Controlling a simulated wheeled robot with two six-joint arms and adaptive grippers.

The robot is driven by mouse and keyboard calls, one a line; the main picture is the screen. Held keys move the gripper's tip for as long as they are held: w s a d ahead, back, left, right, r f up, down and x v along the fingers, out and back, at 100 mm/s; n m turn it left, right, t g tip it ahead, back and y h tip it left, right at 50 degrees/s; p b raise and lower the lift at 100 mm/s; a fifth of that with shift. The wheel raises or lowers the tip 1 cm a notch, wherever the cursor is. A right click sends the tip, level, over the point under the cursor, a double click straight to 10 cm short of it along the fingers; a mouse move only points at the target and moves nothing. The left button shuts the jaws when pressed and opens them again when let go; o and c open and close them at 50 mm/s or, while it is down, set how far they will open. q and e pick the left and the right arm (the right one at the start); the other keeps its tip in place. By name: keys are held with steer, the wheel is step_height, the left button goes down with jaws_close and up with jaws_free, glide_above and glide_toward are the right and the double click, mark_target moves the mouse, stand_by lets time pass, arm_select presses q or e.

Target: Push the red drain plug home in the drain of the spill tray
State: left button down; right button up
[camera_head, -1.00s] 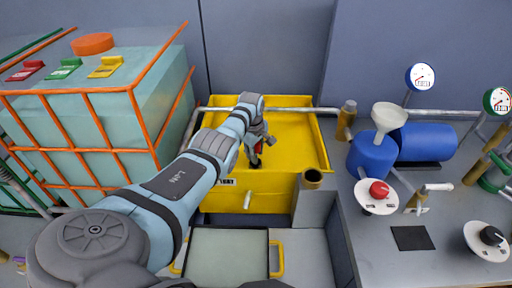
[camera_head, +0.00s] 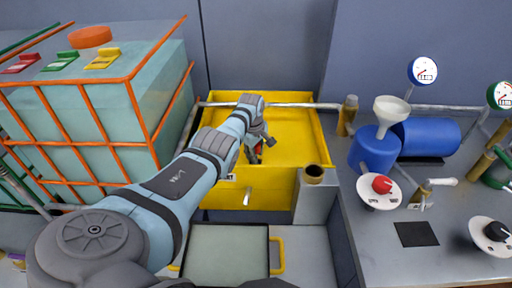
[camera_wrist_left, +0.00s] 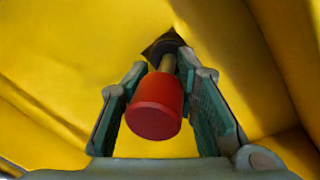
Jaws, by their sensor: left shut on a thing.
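The yellow spill tray (camera_head: 300,130) stands in the middle of the head view against the wall. My left gripper (camera_head: 262,152) reaches down into it. In the left wrist view, the gripper (camera_wrist_left: 165,112) is shut on the red drain plug (camera_wrist_left: 155,108), with a finger on each side of its red head. The plug's brass stem (camera_wrist_left: 168,63) points at the dark drain (camera_wrist_left: 163,46) in the yellow floor. The stem's end meets the dark patch in the picture; how deep it sits cannot be told. In the head view, the plug is mostly hidden by the gripper. My right gripper is out of view.
A caged tank (camera_head: 150,95) stands at the left. A pipe (camera_head: 300,105) runs along the tray's back. A blue drum (camera_head: 372,150) with a white funnel (camera_head: 392,110) and valve knobs stand on the right bench. A flat panel (camera_head: 228,250) lies in front.

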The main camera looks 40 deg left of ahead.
arm_select(q)
steer(key=c, duration=1.1)
jaws_free()
steer(key=shift+f, duration=0.1)
steer(key=r, duration=0.4)
steer(key=s+r, duration=0.1)
steer(key=r, duration=0.3)
steer(key=s+r, duration=0.1)
steer(key=r, duration=0.2)
steer(key=shift+d+r, duration=0.35)
steer(key=shift+r, duration=0.05)
